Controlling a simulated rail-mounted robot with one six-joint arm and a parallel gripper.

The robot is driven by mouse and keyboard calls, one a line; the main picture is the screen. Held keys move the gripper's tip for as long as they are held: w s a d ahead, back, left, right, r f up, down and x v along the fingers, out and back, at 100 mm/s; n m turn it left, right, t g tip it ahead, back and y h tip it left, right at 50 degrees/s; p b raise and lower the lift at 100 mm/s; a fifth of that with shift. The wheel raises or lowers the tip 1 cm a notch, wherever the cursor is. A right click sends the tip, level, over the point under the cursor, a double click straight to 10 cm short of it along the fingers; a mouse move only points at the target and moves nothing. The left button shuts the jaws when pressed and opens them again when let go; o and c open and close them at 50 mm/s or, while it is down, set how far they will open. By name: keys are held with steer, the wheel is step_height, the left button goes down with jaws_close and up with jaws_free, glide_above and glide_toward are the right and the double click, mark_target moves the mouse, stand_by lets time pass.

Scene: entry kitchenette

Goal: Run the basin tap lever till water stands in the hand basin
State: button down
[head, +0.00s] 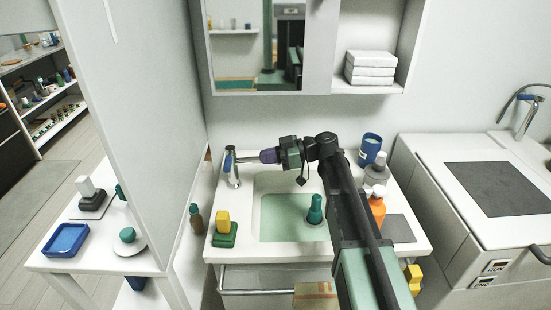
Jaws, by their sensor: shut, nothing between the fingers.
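The basin tap (235,180) is chrome and stands at the back left of the hand basin, with a blue lever part (227,163) on its upper left. My gripper (241,159) reaches in from the right, shut with nothing held. Its tips are at or very close to the tap's upper part; I cannot tell whether they touch the lever. The hand basin (262,185) is white with a flat pale green area (285,222) inside. I cannot tell whether that area is water or the basin floor. No stream from the tap is visible. My arm hides part of the basin's right side.
A green bottle (315,212) stands at the basin's right. A yellow-topped green block (223,232) and a brown bottle (196,218) are at left. An orange bottle (377,208), grey bottle (377,172) and blue cup (370,147) stand right. A mirror cabinet (258,50) hangs above.

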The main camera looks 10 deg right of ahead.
mark_target(229, 159)
steer(key=b+x, duration=0.1)
steer(key=x, duration=0.7)
steer(key=shift+a, duration=0.2)
steer(key=shift+f, duration=0.1)
